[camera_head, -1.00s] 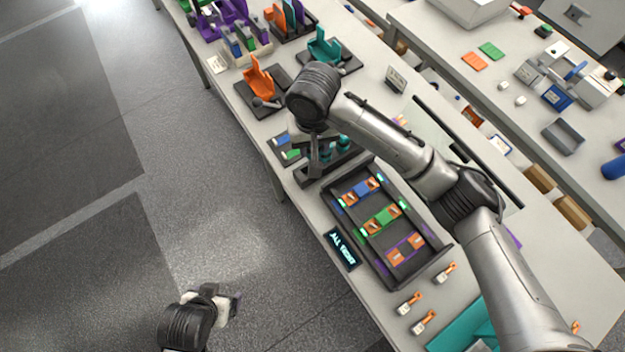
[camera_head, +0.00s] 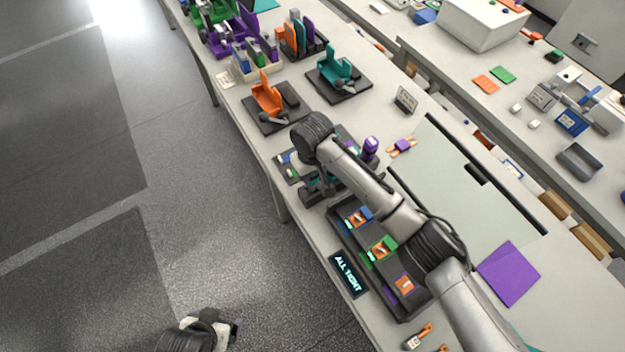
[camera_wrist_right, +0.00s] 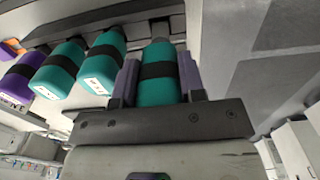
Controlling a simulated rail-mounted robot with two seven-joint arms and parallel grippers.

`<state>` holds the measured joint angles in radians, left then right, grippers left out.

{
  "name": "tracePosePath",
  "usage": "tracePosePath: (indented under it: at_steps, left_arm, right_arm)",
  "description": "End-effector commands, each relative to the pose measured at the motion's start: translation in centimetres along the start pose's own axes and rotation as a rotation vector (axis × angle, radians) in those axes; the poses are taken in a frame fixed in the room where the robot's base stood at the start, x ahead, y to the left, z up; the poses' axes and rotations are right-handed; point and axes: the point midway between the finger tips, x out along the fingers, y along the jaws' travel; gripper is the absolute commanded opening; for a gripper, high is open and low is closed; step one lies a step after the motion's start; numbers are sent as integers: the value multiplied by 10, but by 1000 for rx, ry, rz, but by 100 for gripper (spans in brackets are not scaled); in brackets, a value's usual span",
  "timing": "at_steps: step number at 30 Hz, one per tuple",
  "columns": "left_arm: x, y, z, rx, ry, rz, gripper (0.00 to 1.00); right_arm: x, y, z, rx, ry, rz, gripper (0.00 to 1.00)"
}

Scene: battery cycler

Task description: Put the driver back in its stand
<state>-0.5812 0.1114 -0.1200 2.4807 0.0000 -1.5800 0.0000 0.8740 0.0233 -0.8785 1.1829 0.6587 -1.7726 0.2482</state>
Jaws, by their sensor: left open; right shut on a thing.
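In the right wrist view, my right gripper (camera_wrist_right: 158,76) is shut on a teal driver (camera_wrist_right: 160,94) with a black band, its purple fingers on both sides of the handle. The handle is in line with two other teal drivers (camera_wrist_right: 62,68) and a purple driver (camera_wrist_right: 18,82) along the dark stand (camera_wrist_right: 125,15). I cannot tell how deep the held driver sits in the stand. In the head view, my right arm hides most of the stand; a purple handle (camera_head: 371,146) shows beside it. My left gripper (camera_head: 236,330) is open and empty over the floor.
A black tray (camera_head: 347,232) with orange-marked cells lies in front of the stand, next to an "ALL TIGHT" display (camera_head: 348,273). Orange (camera_head: 267,97) and teal (camera_head: 335,68) holders stand behind. A grey-green mat (camera_head: 450,180) and purple sheet (camera_head: 509,274) lie to the right.

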Motion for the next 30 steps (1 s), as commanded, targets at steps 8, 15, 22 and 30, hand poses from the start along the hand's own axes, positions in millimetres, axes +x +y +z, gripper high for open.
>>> tracePosePath:
  at_steps: [8,15,22,30]
  left_arm:
    - [2,0,0,2,1,-1,89]
    - [2,-3,1,10,-1,-7,89]
    - [2,-4,1,13,-1,-10,89]
    - [2,-3,1,11,-1,-9,89]
  right_arm:
    - [30,0,0,1,-2,0,0]
    - [37,0,0,1,2,0,0]
    - [40,0,0,1,0,0,0]
    - [41,0,0,1,0,0,59]
